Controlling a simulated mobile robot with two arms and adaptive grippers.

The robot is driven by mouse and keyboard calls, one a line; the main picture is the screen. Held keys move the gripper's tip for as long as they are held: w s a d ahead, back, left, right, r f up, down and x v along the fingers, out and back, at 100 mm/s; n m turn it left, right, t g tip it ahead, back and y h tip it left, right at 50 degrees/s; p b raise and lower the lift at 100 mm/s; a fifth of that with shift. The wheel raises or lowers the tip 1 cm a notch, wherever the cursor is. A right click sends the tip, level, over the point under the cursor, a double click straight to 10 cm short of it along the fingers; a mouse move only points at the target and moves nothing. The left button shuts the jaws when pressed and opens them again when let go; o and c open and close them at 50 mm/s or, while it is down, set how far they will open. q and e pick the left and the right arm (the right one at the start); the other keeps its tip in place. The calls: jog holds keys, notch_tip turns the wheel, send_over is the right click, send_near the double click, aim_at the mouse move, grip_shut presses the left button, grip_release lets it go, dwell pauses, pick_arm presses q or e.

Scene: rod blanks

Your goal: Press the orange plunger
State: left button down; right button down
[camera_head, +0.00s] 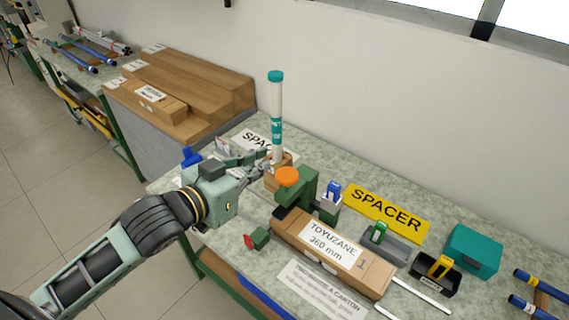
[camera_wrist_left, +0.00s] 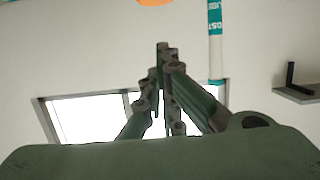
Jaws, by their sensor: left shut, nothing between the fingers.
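The orange plunger (camera_head: 288,176) is a round knob on top of a green press (camera_head: 304,190) that stands on the bench. Its edge also shows at the top of the left wrist view (camera_wrist_left: 155,2). My left gripper (camera_head: 266,156) is just left of the plunger in the head view, its fingers in front of a wooden block. In the left wrist view the fingers (camera_wrist_left: 163,50) are together with nothing between them. They look apart from the plunger, though the exact gap is hard to judge. My right gripper is out of view.
A tall white tube with teal bands (camera_head: 277,110) stands close behind the fingers. A yellow SPACER sign (camera_head: 388,210), a grey tray (camera_head: 402,250) and a teal box (camera_head: 473,250) are farther right.

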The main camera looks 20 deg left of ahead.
pick_arm(q)
jog(key=p, duration=0.3)
send_over(281, 183)
jog(key=w, duration=0.1)
jog(key=shift+w+d+f, duration=0.1)
jog(key=shift+d+f, duration=0.1)
jog(key=shift+f, duration=0.65)
notch_tip(281, 183, down, 3)
jog(key=shift+w+d+r, duration=0.1)
jog(key=shift+w, duration=0.05)
jog(key=shift+f+p, duration=0.3)
jog(key=shift+f, duration=0.55)
jog(key=shift+f, duration=0.1)
notch_tip(281, 183, down, 5)
jog(key=shift+f+b, duration=0.2)
jog(key=shift+b, duration=0.9)
